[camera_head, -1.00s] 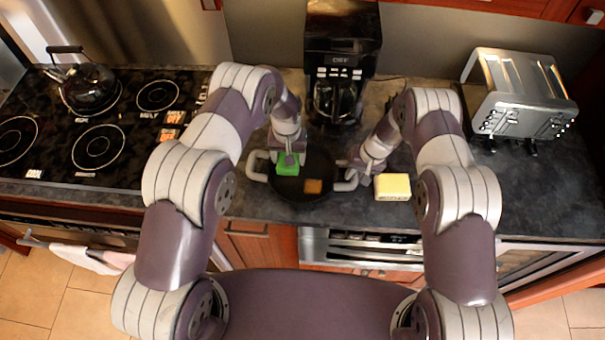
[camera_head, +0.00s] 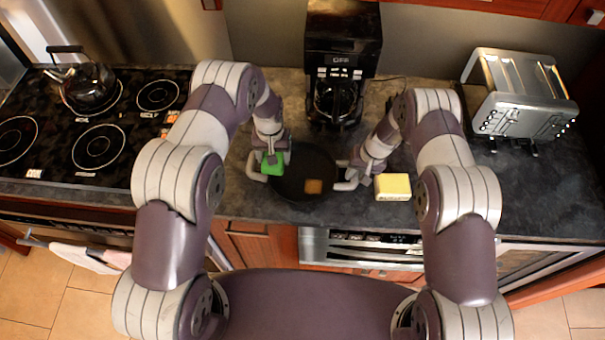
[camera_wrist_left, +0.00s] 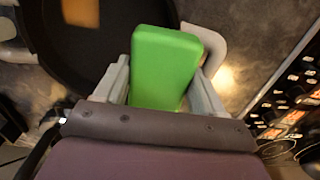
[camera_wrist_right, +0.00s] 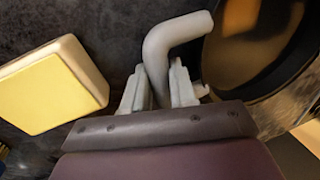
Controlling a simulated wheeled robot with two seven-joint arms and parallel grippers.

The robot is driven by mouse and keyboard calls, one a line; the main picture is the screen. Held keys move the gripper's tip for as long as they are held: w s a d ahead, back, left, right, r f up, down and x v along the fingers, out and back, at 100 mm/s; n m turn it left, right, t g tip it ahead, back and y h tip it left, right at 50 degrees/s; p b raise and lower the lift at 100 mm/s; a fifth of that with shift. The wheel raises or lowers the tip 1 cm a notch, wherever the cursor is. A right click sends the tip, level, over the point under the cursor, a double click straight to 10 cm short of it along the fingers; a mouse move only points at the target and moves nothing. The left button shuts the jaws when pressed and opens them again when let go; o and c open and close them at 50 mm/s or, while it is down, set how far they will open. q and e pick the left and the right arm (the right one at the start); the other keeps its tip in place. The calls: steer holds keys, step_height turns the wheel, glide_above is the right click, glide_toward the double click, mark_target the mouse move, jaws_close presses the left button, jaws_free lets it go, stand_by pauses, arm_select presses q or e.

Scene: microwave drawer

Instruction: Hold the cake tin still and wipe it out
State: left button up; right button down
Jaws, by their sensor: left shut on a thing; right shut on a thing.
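The cake tin (camera_head: 305,182) is a round black pan with pale looped handles, standing on the dark counter. A small orange-brown patch (camera_head: 314,187) lies on its floor, toward the front right. My left gripper (camera_head: 273,158) is shut on a green sponge (camera_head: 273,164), at the tin's left rim. In the left wrist view the sponge (camera_wrist_left: 165,62) sits between the fingers, over the rim by the left handle (camera_wrist_left: 213,48); whether it touches the tin is unclear. My right gripper (camera_wrist_right: 162,88) is shut on the tin's right handle (camera_wrist_right: 172,42).
A yellow-topped block (camera_head: 392,187) lies on the counter just right of my right gripper. A coffee maker (camera_head: 341,65) stands behind the tin. A toaster (camera_head: 522,95) stands at the back right, and a stove with a kettle (camera_head: 88,85) is at the left.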

arm_select(q)
glide_above(312, 183)
steer(key=shift+d, duration=0.1)
steer(key=shift+w+f, duration=0.1)
steer(key=shift+f, duration=2.4)
steer(key=shift+f, duration=0.65)
